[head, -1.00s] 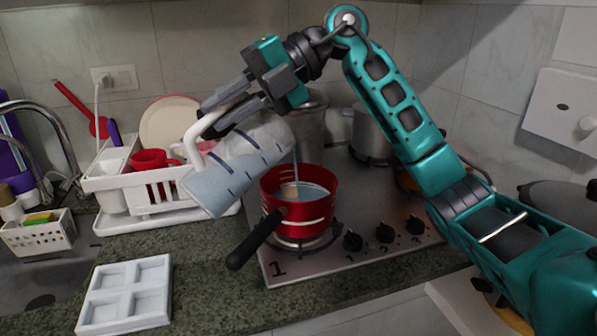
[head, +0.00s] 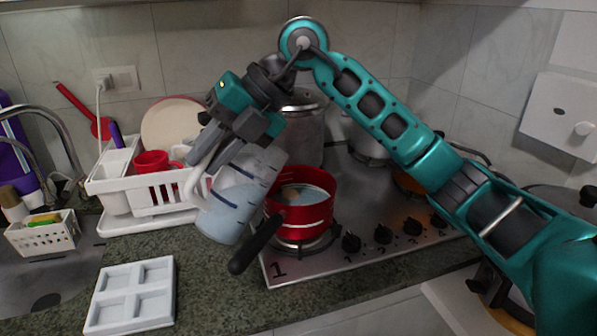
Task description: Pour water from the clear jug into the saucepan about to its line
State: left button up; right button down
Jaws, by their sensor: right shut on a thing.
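The clear jug (head: 236,196) with dark marks and a white handle is held by my right gripper (head: 207,160), which is shut on the handle. The jug is tilted less than level, beside and left of the pan, with water inside. No stream shows from it. The red saucepan (head: 305,213) sits on the front left burner of the stove, its black handle pointing to the lower left. My left gripper is not in view.
A white dish rack (head: 160,190) with a red mug (head: 152,162) stands behind and left of the jug. A metal pot (head: 303,125) is behind the pan. A white divided tray (head: 130,296) lies on the counter in front. The stove (head: 385,205) has knobs along its front.

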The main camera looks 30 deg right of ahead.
aim_at(191, 187)
jog(key=a+f+h, duration=0.2)
jog(key=a+f+n+h, duration=0.1)
jog(key=f, duration=0.1)
jog(key=shift+s+a+f+t+h, duration=0.1)
jog(key=shift+s+a+t+h, duration=0.2)
jog(key=shift+s+a+h, duration=0.1)
notch_tip(191, 187, down, 4)
jog(key=a+n+h+b, duration=0.1)
jog(key=a+h+b, duration=0.2)
jog(key=h, duration=0.2)
jog(key=shift+t, duration=0.5)
jog(key=r, duration=0.1)
jog(key=r+p, duration=0.1)
jog(key=r, duration=0.1)
jog(key=r+p, duration=0.1)
jog(key=shift+s+r, duration=0.3)
jog(key=shift+r, duration=0.05)
